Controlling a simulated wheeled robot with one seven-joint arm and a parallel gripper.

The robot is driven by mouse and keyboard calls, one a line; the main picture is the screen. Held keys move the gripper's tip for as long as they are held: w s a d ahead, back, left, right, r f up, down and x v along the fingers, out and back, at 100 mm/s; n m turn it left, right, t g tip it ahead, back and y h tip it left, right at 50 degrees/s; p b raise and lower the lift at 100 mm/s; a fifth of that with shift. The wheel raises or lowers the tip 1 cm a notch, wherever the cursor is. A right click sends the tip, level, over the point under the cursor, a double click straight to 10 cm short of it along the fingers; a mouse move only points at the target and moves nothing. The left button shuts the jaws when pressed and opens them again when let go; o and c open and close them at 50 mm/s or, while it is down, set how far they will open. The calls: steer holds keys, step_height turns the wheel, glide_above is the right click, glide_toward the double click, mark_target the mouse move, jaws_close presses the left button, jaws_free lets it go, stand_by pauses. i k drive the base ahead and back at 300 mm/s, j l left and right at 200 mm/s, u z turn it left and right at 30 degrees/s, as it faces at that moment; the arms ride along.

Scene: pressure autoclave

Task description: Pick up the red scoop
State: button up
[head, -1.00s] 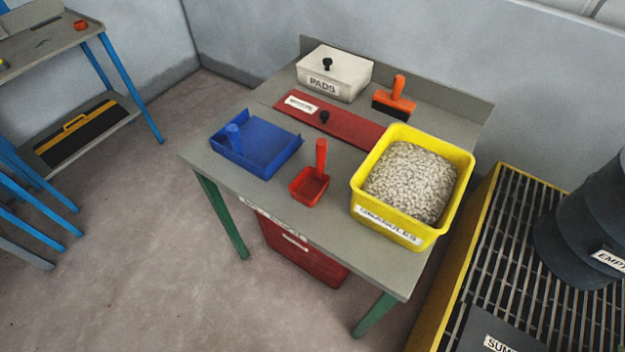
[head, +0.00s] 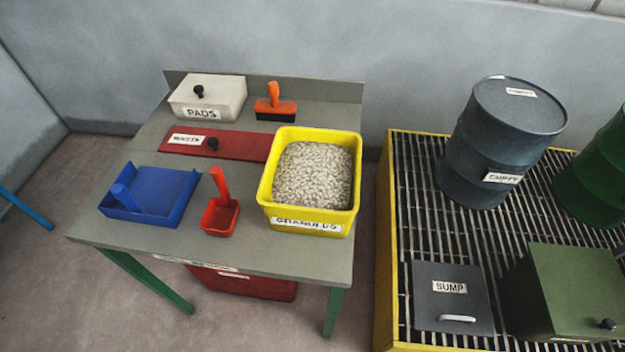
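The red scoop (head: 220,215) sits on the grey table near its front edge. Its square pan rests on the tabletop and its handle (head: 219,182) points up, leaning a little to the left. It stands between a blue dustpan-like tray (head: 172,190) on its left and a yellow bin of pale granules (head: 267,208) on its right, apart from both. Nothing covers it. My gripper is not in view.
Behind the scoop lie a red panel (head: 240,147) with a black knob, a white PADS box (head: 222,94) and an orange-handled brush (head: 275,105). A yellow-edged grating (head: 410,210) with drums and boxes lies right. Bare tabletop (head: 280,255) lies in front.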

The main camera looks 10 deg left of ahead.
mark_target(221, 216)
steer(key=l+u, duration=0.25)
steer(key=u, duration=0.15)
steer(key=k+l+u, duration=0.1)
steer(key=l+u, duration=0.15)
steer(key=u, duration=0.15)
steer(key=l+u, duration=0.25)
steer(key=u, duration=0.15)
steer(key=k, duration=0.05)
